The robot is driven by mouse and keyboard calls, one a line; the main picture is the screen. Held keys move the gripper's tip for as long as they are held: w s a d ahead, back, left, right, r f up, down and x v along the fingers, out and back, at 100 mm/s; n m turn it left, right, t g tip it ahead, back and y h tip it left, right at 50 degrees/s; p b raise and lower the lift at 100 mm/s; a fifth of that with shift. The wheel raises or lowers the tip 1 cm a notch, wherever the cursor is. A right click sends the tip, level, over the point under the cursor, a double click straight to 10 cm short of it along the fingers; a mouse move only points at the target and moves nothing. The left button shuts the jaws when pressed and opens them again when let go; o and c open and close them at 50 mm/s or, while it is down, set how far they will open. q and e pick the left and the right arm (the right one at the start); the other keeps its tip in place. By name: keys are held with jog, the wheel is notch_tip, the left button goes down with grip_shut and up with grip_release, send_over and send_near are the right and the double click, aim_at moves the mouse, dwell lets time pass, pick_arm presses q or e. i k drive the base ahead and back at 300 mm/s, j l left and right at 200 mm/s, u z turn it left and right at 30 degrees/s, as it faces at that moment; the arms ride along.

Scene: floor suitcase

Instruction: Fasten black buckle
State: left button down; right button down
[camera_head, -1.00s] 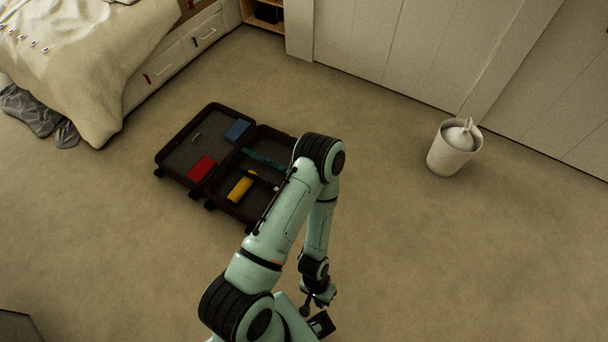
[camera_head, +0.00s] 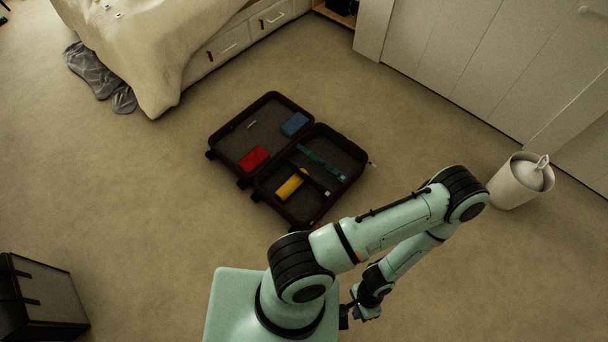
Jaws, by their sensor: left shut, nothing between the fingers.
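An open dark suitcase (camera_head: 236,172) lies flat on the carpet in the middle of the head view. Its right half holds a black strap (camera_head: 314,183), a green strap (camera_head: 320,162) and a yellow item (camera_head: 289,187) next to the black strap. The black buckle is too small to make out; a small light piece (camera_head: 326,193) shows at the black strap's lower end. My left gripper (camera_head: 352,312) is low in the picture, below and apart from the suitcase, partly hidden by my arm, shut and empty. My right gripper is out of view.
The suitcase's left half holds a red item (camera_head: 253,158) and a blue item (camera_head: 294,124). A bed (camera_head: 165,45) stands upper left, a white bin (camera_head: 521,182) at right, a dark box (camera_head: 45,295) at lower left. Carpet around the suitcase is clear.

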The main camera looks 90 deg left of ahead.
aim_at(320, 188)
jog(key=k+j, duration=0.4)
jog(key=j, duration=0.15)
jog(key=k+j, duration=0.8)
jog(key=j, duration=0.25)
jog(key=k+j, duration=0.4)
jog(key=j, duration=0.1)
